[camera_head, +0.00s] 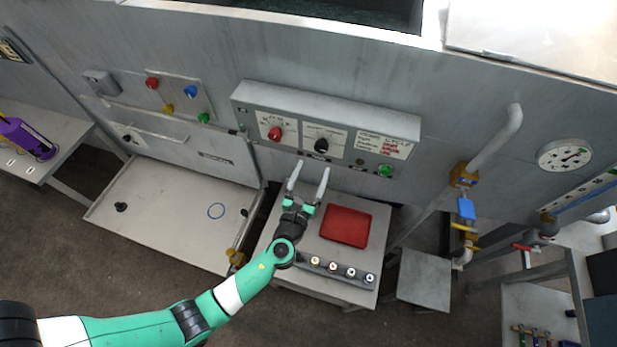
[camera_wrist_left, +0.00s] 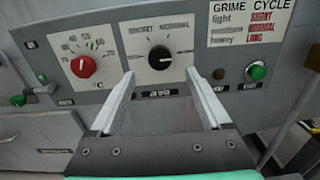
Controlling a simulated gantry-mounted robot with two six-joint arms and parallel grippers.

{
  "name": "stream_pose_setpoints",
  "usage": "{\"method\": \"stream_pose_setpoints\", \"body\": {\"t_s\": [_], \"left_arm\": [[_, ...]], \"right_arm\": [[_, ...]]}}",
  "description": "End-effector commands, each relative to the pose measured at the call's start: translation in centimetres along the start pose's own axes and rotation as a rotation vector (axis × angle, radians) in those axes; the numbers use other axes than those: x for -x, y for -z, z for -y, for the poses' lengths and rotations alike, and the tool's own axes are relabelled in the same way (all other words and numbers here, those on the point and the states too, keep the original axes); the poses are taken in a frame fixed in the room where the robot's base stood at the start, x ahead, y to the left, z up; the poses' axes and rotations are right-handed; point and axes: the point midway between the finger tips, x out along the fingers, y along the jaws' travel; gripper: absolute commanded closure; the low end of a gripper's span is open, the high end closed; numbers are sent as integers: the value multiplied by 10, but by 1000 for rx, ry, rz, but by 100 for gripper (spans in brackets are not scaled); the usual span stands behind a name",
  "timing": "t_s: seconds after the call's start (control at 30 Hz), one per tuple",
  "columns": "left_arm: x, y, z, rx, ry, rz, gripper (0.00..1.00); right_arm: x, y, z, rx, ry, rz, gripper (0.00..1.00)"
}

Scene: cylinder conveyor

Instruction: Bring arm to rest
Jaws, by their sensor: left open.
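My left arm comes in from the lower left in the head view. Its gripper (camera_head: 308,181) is open and empty, with both fingers pointing up toward the control panel (camera_head: 358,109). The panel has a red knob (camera_head: 275,134), a black knob (camera_head: 321,145) and a green button (camera_head: 385,170). In the left wrist view the open fingers (camera_wrist_left: 163,105) stand below and on either side of the black knob (camera_wrist_left: 160,57), apart from each other with nothing between them. The red knob (camera_wrist_left: 84,66) is to the left and the green button (camera_wrist_left: 257,72) to the right. My right gripper is not seen.
A small table under the panel carries a red pad (camera_head: 345,226) and a row of several coloured knobs (camera_head: 333,267). A large open flap (camera_head: 170,212) lies to the left. Pipes with valves (camera_head: 466,209) and a gauge (camera_head: 564,155) are to the right.

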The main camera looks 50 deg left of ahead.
Motion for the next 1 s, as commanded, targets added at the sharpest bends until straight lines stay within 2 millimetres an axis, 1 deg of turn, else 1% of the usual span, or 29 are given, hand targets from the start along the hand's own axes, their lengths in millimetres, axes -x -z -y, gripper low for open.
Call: {"method": "stream_pose_setpoints", "body": {"t_s": [0.03,0.1,0.23,0.33,0.83,0.87,0.93,0.97,1.0], "left_arm": [[11,0,0,0,4,-2,19],[23,0,1,0,3,-1,19],[34,0,0,0,1,0,19],[37,0,0,0,1,0,19],[36,-2,0,0,-1,1,19],[34,-5,0,3,-2,4,19],[26,-20,4,19,-5,27,19],[21,-31,6,30,-7,43,19],[12,-51,10,51,-11,73,19]], "right_arm": [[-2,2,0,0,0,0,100],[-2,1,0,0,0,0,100],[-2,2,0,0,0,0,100],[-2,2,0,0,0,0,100],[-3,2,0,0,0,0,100],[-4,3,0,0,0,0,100],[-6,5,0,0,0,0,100],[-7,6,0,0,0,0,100],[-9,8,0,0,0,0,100]]}}
